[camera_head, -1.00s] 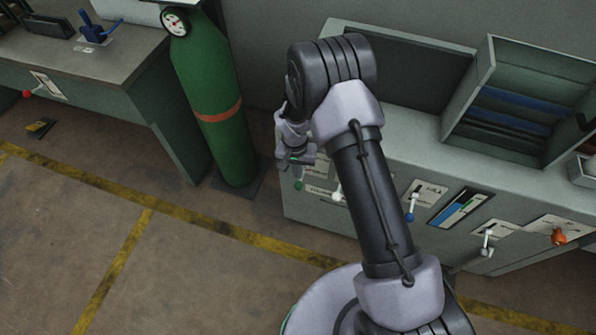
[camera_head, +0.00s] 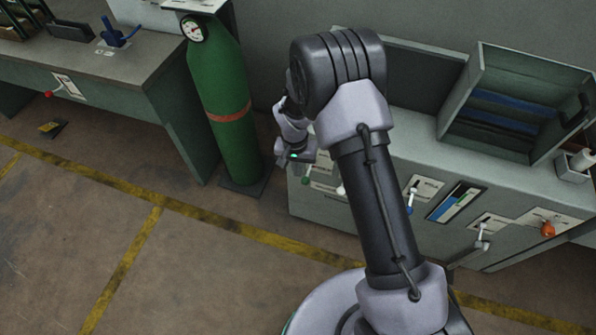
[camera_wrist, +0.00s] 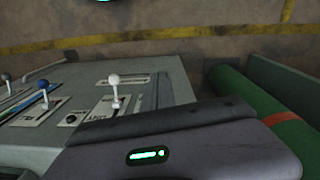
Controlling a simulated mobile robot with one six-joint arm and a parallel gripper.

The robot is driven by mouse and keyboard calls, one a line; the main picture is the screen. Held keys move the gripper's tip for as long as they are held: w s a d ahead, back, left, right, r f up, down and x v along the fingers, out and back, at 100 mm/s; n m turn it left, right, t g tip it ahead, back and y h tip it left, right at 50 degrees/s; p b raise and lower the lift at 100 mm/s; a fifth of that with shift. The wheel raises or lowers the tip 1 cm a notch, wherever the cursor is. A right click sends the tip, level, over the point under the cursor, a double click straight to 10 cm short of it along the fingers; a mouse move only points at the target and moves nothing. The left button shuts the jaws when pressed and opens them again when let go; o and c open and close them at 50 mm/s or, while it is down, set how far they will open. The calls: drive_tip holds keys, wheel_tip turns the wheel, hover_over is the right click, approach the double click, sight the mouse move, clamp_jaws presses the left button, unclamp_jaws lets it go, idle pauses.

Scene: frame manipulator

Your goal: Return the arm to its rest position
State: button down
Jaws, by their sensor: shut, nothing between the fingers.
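My arm rises from my base in the lower middle of the head view, bends at a dark elbow, and its wrist hangs on the left of the elbow. My gripper (camera_head: 296,158) is small there, in front of the left end of the grey cabinet (camera_head: 330,209), and its fingers are hard to make out. It looks shut and empty. In the wrist view its grey housing with a green light fills the bottom. The cabinet shows behind it, with a white-knobbed lever (camera_wrist: 114,88) and a blue-knobbed lever (camera_wrist: 43,90).
A green gas cylinder (camera_head: 223,88) with a gauge stands left of my gripper. A workbench (camera_head: 132,65) is further left. An open box (camera_head: 518,75) sits on the cabinet at right. An orange knob (camera_head: 548,229) is on its front. The floor at lower left is clear.

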drive_tip(key=s+d+r+t, duration=0.1)
drive_tip(key=s+d+r, duration=0.1)
drive_tip(key=r, duration=0.7)
drive_tip(key=s+d+r+m+t+y, duration=0.1)
drive_tip(key=s+d+r, duration=0.1)
drive_tip(key=r, duration=0.7)
drive_tip(key=s+d+r, duration=0.2)
drive_tip(key=r, duration=0.7)
drive_tip(key=s+d+r+t, duration=0.1)
drive_tip(key=s+r, duration=0.2)
drive_tip(key=s, duration=0.3)
drive_tip(key=s+d+r+t+y, duration=0.1)
drive_tip(key=s+r, duration=0.1)
drive_tip(key=s, duration=0.4)
drive_tip(key=s+d+r+m+t, duration=0.1)
drive_tip(key=s+r, duration=0.2)
drive_tip(key=s, duration=0.3)
drive_tip(key=shift+r+t+y+b, duration=0.3)
drive_tip(key=shift+b, duration=0.1)
